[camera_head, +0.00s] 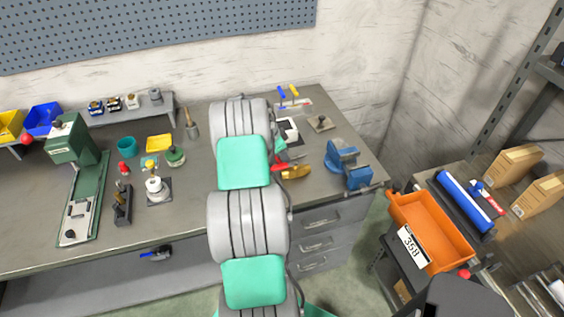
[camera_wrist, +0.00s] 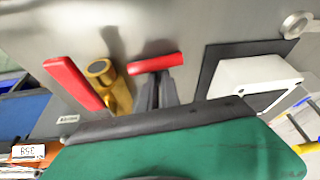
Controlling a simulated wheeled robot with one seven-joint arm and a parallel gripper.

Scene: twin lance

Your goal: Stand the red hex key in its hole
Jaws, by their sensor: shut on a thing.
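The red hex key (camera_wrist: 155,63) shows in the wrist view as a red crossbar handle at the tips of my gripper (camera_wrist: 155,82). The grey fingers are shut on it; its shank is not clear. In the head view my arm hides most of the gripper, which is above the right part of the bench. The hex key stand (camera_head: 303,106) lies behind the gripper, with a blue key (camera_head: 282,93) and a yellow key (camera_head: 294,91) upright in it. Their handles show at the right edge of the wrist view. The hole for the red key cannot be made out.
A brass cylinder (camera_wrist: 117,92) and a long red handle (camera_wrist: 73,83) are left of the held key in the wrist view. A white block (camera_wrist: 255,75) on a dark plate is to the right. A blue vise (camera_head: 347,163) stands near the bench's right edge, beside an orange bin (camera_head: 440,228).

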